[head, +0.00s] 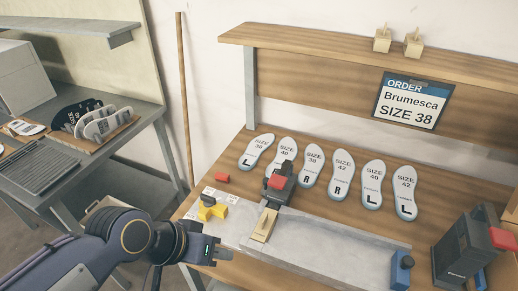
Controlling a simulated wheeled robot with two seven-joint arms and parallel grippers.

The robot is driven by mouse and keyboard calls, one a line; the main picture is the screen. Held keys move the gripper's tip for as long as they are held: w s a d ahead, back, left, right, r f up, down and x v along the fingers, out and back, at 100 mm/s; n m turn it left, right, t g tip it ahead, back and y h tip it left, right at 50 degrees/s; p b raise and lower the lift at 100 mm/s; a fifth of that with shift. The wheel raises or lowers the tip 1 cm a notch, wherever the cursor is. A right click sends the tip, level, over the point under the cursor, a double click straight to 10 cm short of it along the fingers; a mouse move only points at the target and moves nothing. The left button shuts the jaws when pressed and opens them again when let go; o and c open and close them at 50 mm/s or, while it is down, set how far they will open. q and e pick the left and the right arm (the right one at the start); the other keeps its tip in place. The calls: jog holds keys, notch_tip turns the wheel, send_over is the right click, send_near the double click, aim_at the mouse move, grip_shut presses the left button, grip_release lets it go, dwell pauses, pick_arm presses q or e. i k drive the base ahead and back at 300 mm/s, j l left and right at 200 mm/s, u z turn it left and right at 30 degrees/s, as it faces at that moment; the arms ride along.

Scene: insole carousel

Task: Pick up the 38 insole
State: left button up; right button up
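Two insoles are marked SIZE 38. The left one, the 38 L insole (257,150), lies at the left end of the row on the wooden workbench (234,164). The 38 R insole (312,160) lies third from the left. Both are pale with dark print and lie flat. My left gripper (213,252) is at the bench's front left edge, well below and in front of the row, touching no insole. Its fingers are small and dark, and I cannot tell if they are open. My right gripper is not in view.
Other insoles share the row: a size 40 (287,146), a 42 R (341,170), a 40 L (372,183) and a 42 L (405,195). A red-topped clamp device (277,187) partly covers the second insole. The order sign (410,101) reads Brumesca SIZE 38. A yellow block (212,210) stands front left.

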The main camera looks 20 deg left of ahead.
aim_at(255, 148)
jog(key=j+u, duration=0.1)
jog(key=j, duration=0.5)
jog(key=j+u, duration=0.15)
jog(key=j, duration=0.45)
jog(key=i+j+u, duration=0.1)
jog(key=j, duration=0.5)
jog(key=i+j+u, duration=0.15)
jog(key=j, duration=0.45)
